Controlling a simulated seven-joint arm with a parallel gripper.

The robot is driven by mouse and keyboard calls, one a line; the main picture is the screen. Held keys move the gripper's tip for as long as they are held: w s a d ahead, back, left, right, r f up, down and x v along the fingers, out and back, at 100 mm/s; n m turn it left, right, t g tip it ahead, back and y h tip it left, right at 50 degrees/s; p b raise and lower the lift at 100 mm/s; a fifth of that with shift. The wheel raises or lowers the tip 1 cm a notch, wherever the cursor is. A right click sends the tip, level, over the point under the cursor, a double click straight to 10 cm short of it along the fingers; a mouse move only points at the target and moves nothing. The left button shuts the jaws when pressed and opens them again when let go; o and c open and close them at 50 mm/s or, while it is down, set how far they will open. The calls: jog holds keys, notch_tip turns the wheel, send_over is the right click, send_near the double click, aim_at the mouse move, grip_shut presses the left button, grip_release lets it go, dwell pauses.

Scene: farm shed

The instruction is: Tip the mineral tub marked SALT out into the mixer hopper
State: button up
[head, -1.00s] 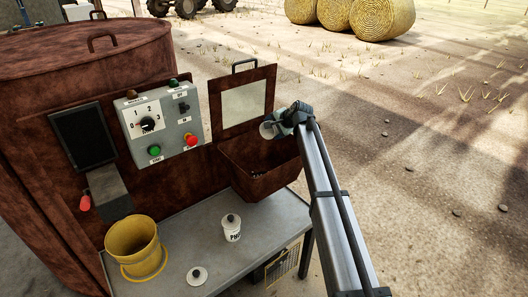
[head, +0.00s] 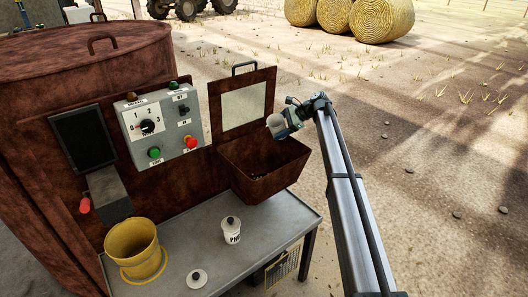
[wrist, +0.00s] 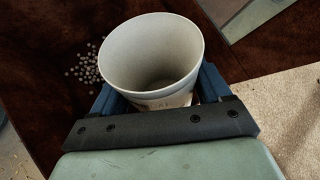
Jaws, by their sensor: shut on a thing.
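My gripper (head: 280,132) is shut on a white tub (head: 276,124), above the right part of the mixer hopper (head: 262,187). In the wrist view the tub (wrist: 150,50) sits between the blue fingers, its mouth open and its inside looking empty. Its marking is too hidden to read. The hopper is a rust-brown open bin with its lid (head: 243,105) raised behind it. Several small pale pellets (wrist: 85,68) lie on the brown hopper surface in the wrist view. A second white tub (head: 231,230), marked with letters starting PH, stands lidded on the bench.
A loose white lid (head: 196,279) and a yellow bucket (head: 132,243) are on the grey bench (head: 190,235). A control box (head: 162,125) with buttons is left of the hopper lid. Open ground lies to the right.

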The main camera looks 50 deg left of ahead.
aim_at(281, 121)
jog(key=w+g, duration=0.1)
jog(key=w+r+m+g, duration=0.1)
jog(key=shift+a+g, duration=0.3)
jog(key=shift+a, duration=0.1)
jog(key=shift+w+r+m+g+b, duration=0.35)
jog(key=shift+w+r+m+g, duration=0.1)
jog(key=shift+m+g, duration=0.25)
jog(key=shift+s, duration=0.1)
